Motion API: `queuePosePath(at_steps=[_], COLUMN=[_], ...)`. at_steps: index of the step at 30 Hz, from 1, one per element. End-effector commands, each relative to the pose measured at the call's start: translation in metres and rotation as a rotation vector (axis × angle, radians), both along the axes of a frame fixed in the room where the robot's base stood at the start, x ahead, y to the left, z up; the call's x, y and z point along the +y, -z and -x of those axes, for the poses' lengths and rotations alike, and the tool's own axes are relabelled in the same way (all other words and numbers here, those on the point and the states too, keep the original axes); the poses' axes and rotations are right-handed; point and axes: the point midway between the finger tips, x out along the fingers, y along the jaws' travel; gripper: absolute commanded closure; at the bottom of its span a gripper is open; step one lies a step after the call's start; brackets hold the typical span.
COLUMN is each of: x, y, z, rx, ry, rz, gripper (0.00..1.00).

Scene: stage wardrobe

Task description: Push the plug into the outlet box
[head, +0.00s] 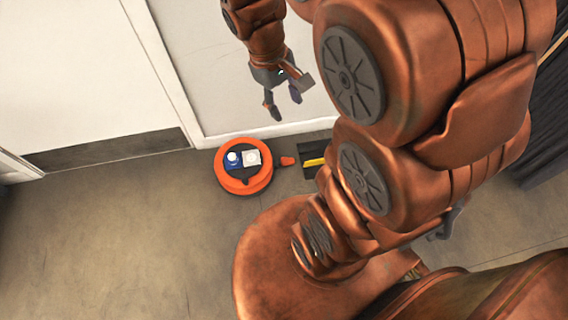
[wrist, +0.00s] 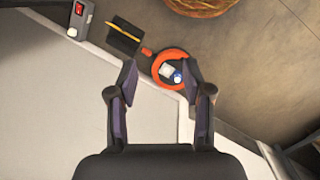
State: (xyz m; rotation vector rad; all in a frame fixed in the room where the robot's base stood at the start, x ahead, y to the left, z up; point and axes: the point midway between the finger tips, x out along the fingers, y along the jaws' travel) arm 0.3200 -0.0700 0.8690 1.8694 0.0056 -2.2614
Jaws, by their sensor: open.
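A round orange unit (head: 231,184) lies on the floor by the white wall, with a blue socket-like piece (head: 233,160) and a white one (head: 252,158) on top. It also shows in the wrist view (wrist: 158,77), between and beyond my fingertips. A small orange piece (head: 287,161), perhaps the plug, lies just right of it; it shows in the wrist view (wrist: 147,51). My gripper (head: 283,102) is open and empty above the floor, fingers apart (wrist: 158,72).
A dark flat thing (head: 307,149) with a yellow strip lies right of the small orange piece, near the wall base. The white wall (head: 200,60) stands close behind my gripper. Dark curtain-like folds (head: 545,130) are at far right. The floor (head: 110,240) at left is clear.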

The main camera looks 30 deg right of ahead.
Motion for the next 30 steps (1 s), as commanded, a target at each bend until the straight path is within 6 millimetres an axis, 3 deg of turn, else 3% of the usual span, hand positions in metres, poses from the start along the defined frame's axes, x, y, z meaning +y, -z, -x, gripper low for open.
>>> queuePosePath(at_steps=[1, 8, 17, 26, 30], x=[-0.008, -0.042, -0.084, -0.118, -0.131], y=[0.027, 0.098, 0.207, 0.331, 0.396], z=[-0.013, -0.066, -0.127, -0.18, -0.201], rx=[0.008, 0.038, 0.093, 0.153, 0.175], ry=[-0.015, -0.114, -0.267, -0.441, -0.53], rz=[0.012, 0.06, 0.106, 0.124, 0.122], gripper=[0.5, 0.5, 0.5, 0.5, 0.5])
